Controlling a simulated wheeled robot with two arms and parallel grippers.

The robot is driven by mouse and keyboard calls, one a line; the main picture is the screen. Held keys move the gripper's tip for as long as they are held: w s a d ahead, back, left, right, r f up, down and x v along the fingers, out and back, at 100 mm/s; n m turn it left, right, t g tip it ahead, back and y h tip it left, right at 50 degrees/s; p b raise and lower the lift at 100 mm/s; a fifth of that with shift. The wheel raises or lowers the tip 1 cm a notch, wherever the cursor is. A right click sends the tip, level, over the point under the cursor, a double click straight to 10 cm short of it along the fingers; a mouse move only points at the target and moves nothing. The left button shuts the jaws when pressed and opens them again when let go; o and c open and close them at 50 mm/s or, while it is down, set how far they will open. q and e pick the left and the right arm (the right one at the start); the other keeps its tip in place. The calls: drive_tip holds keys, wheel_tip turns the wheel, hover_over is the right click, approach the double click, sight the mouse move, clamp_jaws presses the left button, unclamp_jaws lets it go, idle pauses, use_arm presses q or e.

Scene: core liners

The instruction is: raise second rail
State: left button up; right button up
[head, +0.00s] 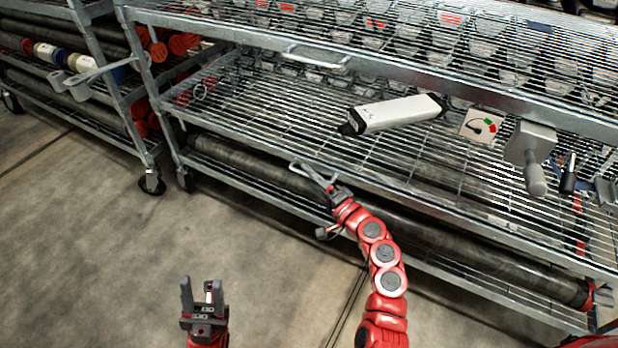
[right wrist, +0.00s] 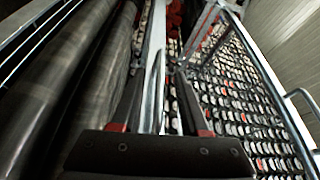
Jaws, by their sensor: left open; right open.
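A grey metal loop handle (head: 301,166) sits on the front rail (head: 400,195) of the rack's second shelf. My right gripper (head: 328,182) is at this handle, with its fingers open. In the right wrist view the handle (right wrist: 155,88) shows as a bright bar between the two fingers of my right gripper (right wrist: 163,80); I cannot tell whether they touch it. A similar handle (head: 316,61) is on the top shelf's front rail (head: 260,37). My left gripper (head: 202,292) is open and empty over the floor, apart from the rack.
A white box-shaped device (head: 395,114), a gauge card (head: 480,126) and a grey handled tool (head: 533,150) are on or by the second shelf. Long dark tubes (head: 420,228) lie on the bottom shelf. Another rack (head: 100,45) stands left. The concrete floor (head: 110,240) is clear.

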drive_tip(key=shift+w+a, duration=0.25)
drive_tip(key=shift+w, duration=0.05)
clamp_jaws()
idle(1.3)
